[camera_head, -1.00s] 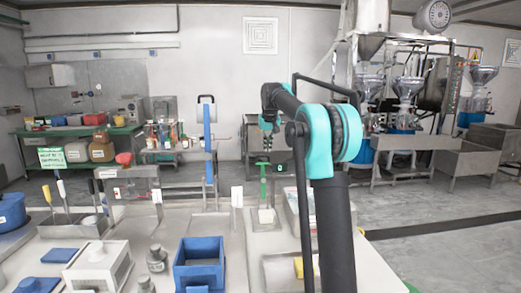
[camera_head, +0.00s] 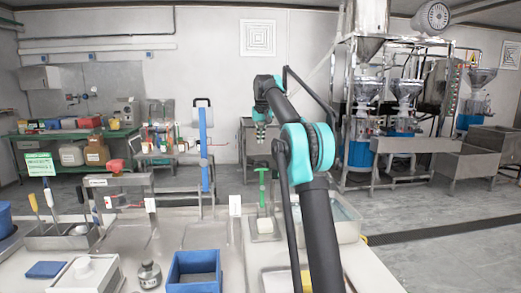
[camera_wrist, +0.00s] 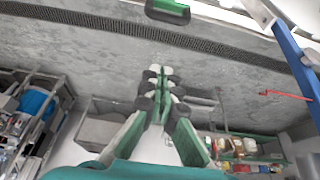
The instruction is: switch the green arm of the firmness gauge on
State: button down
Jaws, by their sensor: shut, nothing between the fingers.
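A green T-shaped arm (camera_head: 262,188) stands upright on a pale base (camera_head: 264,226) at the middle of the counter in the head view; I take it to be the firmness gauge. In the wrist view, a green part in a dark surround (camera_wrist: 168,11) shows at the top edge; I cannot tell whether it is the same thing. My gripper (camera_head: 261,138) hangs above and behind the green arm in the picture, apart from it as far as I can tell. In the wrist view my gripper (camera_wrist: 161,74) is shut and empty.
A blue upright post (camera_head: 204,150) stands left of the green arm. A clear tray (camera_head: 338,222) lies to its right, partly behind my arm. A blue open box (camera_head: 194,272) and a white box (camera_head: 87,275) stand in front. Machinery (camera_head: 400,110) fills the back right.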

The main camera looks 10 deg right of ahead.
jog(key=x, duration=1)
jog(key=shift+s+r, duration=0.1)
jog(key=shift+s, duration=1)
jog(key=shift+s+r, duration=0.15)
jog(key=shift+s, duration=0.9)
jog(key=shift+s, duration=0.1)
